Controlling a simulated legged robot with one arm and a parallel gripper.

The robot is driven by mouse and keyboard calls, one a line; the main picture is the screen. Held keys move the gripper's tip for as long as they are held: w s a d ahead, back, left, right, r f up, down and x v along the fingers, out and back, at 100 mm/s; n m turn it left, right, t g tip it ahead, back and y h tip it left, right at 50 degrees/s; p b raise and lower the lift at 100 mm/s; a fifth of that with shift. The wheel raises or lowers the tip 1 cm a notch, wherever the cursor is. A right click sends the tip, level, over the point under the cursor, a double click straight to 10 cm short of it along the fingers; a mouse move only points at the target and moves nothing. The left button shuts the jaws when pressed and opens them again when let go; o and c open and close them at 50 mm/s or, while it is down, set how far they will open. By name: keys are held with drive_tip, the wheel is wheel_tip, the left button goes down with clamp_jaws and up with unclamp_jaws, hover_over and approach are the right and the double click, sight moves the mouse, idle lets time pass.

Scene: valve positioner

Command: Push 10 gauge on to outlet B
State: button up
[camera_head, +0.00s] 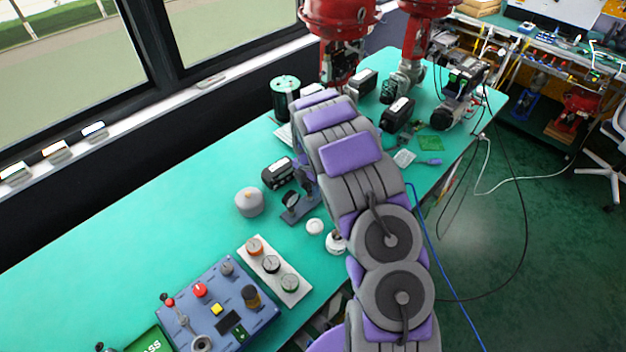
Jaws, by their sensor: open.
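My gripper (294,206) hangs low over the green bench, partly hidden behind my arm; its dark jaws are open, and I see nothing held between them. A small white disc (315,226) lies just below the gripper, and another white round part (336,243) is partly hidden by my arm. I cannot pick out a marked outlet B.
A black box (278,173) and a grey round pot (249,202) stand left of the gripper. A blue control panel (222,305) lies in front. Red valve actuators (338,18), black boxes and a green spool (285,97) stand behind. The bench's left side is clear.

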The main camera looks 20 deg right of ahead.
drive_tip(key=shift+a+f, duration=0.15)
drive_tip(key=shift+a, duration=0.35)
drive_tip(key=shift+d, duration=0.75)
drive_tip(key=shift+c, duration=0.8)
drive_tip(key=shift+d+f, duration=0.1)
drive_tip(key=shift+d, duration=0.25)
drive_tip(key=c, duration=0.3)
drive_tip(key=shift+a, duration=0.7)
clamp_jaws()
drive_tip(key=shift+c, duration=0.9)
unclamp_jaws()
drive_tip(key=shift+d, duration=0.1)
clamp_jaws()
